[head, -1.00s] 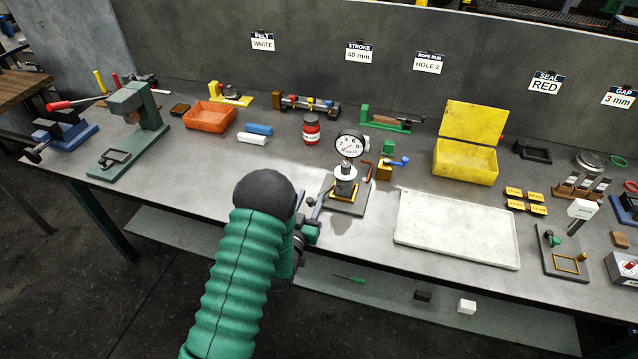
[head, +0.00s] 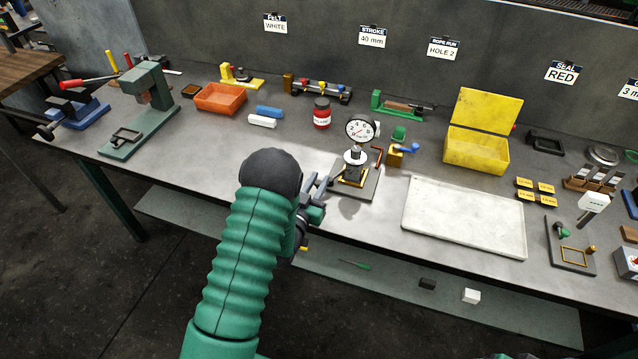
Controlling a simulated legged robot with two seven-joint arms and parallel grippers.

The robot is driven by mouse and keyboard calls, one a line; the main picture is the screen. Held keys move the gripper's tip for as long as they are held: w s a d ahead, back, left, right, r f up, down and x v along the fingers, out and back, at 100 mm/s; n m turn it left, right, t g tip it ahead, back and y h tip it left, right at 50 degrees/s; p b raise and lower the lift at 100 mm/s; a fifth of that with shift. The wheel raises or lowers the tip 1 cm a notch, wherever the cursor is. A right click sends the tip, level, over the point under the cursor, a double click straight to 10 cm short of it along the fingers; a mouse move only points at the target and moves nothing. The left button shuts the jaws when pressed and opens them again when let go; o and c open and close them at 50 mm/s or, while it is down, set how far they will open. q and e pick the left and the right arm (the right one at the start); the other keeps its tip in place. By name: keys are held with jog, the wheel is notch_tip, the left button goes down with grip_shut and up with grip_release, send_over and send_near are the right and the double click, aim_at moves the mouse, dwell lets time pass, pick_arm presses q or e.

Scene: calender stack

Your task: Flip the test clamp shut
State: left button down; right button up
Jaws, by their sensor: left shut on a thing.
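The stand that I take for the test clamp (head: 371,187) is a dark base plate with a yellow frame, near the front edge of the bench. A round white dial gauge (head: 360,130) stands over it on a post. My left gripper (head: 326,187) reaches in from the front left and is at the left side of this stand. Its fingers are shut on a small part there, which the fingers mostly hide. My green sleeved left arm covers the bench front left of the stand. My right gripper is not in view.
A white tray (head: 465,242) lies right of the stand, and an open yellow box (head: 476,153) stands behind the tray.

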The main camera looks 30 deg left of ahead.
pick_arm(q)
jog(key=shift+a+f+m+h, duration=0.1)
jog(key=shift+m+h, duration=0.2)
jog(key=shift+h, duration=0.2)
jog(key=c, duration=1.3)
grip_release()
jog(key=s+d, duration=0.1)
jog(key=s, duration=1.5)
jog(key=shift+s+d, duration=0.35)
jog(key=shift+d+f, duration=0.1)
jog(key=shift+d, duration=0.05)
